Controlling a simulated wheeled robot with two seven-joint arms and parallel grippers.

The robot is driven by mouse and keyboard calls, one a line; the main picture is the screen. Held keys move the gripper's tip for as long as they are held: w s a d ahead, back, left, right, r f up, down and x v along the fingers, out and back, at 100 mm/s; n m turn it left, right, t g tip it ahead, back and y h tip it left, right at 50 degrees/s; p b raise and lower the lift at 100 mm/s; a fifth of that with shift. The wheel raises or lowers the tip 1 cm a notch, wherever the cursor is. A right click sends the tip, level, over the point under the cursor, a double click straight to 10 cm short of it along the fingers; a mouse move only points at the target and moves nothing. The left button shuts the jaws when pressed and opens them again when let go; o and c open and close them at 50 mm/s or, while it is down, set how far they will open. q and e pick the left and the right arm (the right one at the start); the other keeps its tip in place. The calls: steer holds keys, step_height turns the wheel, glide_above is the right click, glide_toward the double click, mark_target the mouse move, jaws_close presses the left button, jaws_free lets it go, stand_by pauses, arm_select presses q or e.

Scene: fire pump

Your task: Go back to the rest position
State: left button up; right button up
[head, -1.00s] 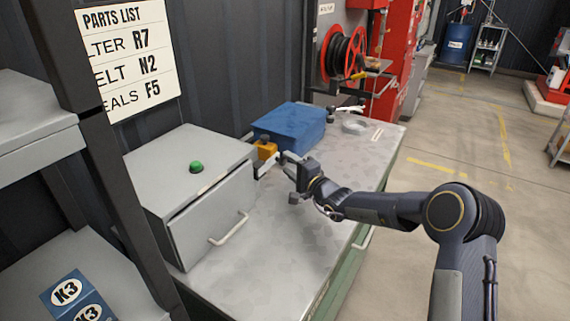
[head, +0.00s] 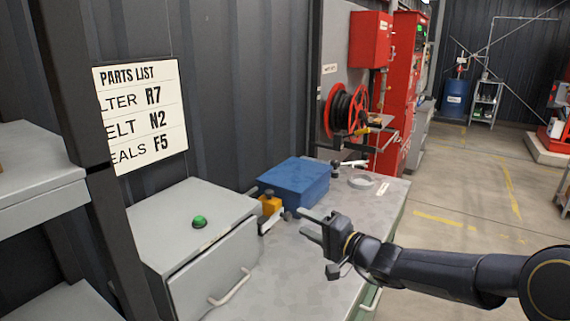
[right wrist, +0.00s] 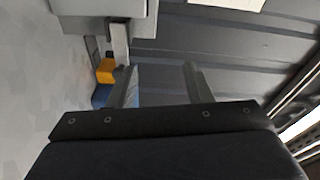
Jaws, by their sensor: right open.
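My right gripper (head: 308,225) is open and empty above the metal workbench (head: 300,262), with its fingers pointing left. In the right wrist view its two fingers (right wrist: 160,85) stand apart with nothing between them. An orange block (head: 270,204) sits on the bench to the left of the fingertips, apart from them. It also shows in the right wrist view (right wrist: 105,72), left of the fingers. My left gripper is not in view.
A blue box (head: 296,180) lies behind the gripper. A hose reel (head: 347,110) and red cabinets (head: 398,85) stand farther back.

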steer(key=s+d+r+n+g+h, duration=0.1)
steer(key=s+d+n+g, duration=0.15)
steer(key=s, duration=0.85)
steer(key=s+d+r+n+g+h, duration=0.1)
steer(key=s+n+g, duration=0.25)
steer(key=s, duration=0.75)
steer(key=s+d+f+h, duration=0.3)
steer(key=s+d+f, duration=0.2)
steer(key=s, duration=0.3)
steer(key=s+d+f+m+g+h, duration=0.1)
steer(key=s+d+f+h, duration=0.3)
steer(key=s, duration=0.3)
steer(key=shift+s+d+f, duration=0.35)
steer(key=shift+d+f, duration=0.25)
steer(key=shift+f, duration=0.15)
